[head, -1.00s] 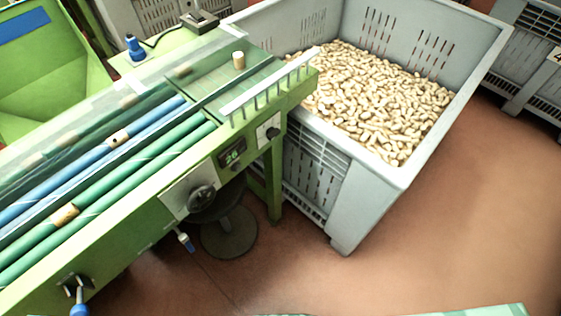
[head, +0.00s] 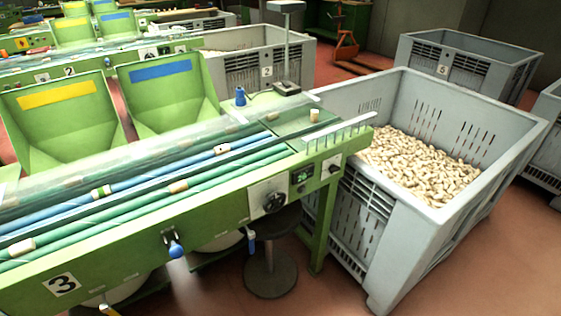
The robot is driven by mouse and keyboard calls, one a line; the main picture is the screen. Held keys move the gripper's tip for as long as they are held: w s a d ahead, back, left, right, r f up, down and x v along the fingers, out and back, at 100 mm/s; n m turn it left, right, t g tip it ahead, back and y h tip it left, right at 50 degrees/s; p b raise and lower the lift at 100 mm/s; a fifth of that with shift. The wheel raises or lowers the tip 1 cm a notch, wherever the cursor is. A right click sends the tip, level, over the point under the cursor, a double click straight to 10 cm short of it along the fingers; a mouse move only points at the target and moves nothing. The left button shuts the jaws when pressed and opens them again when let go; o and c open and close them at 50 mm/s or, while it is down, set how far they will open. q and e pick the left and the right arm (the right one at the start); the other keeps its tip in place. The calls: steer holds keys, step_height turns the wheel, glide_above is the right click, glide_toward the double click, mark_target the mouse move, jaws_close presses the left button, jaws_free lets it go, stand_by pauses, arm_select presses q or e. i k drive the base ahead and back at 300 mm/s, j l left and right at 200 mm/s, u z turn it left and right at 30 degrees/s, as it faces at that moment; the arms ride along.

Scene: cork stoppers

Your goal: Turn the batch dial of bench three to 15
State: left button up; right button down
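Bench three (head: 110,270) is the green sorting bench in front of me, with a "3" plate (head: 61,284) at the lower left. On its front, a black round dial (head: 272,203) sits on a white scale plate. Its pointer and scale marks are too small to read. Right of it, a small display (head: 302,177) shows green digits that look like 20 or 26. A smaller dark knob (head: 333,168) is further right. Neither of my grippers is in view.
A grey crate full of corks (head: 420,165) stands against the bench's right end. A round dark stool (head: 270,270) is on the floor below the dial. A blue-handled lever (head: 175,248) sticks out left of the dial. Red-brown floor lies open at the lower right.

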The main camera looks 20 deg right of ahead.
mark_target(333, 169)
steer(key=l+u, duration=0.5)
steer(key=l, duration=1.6)
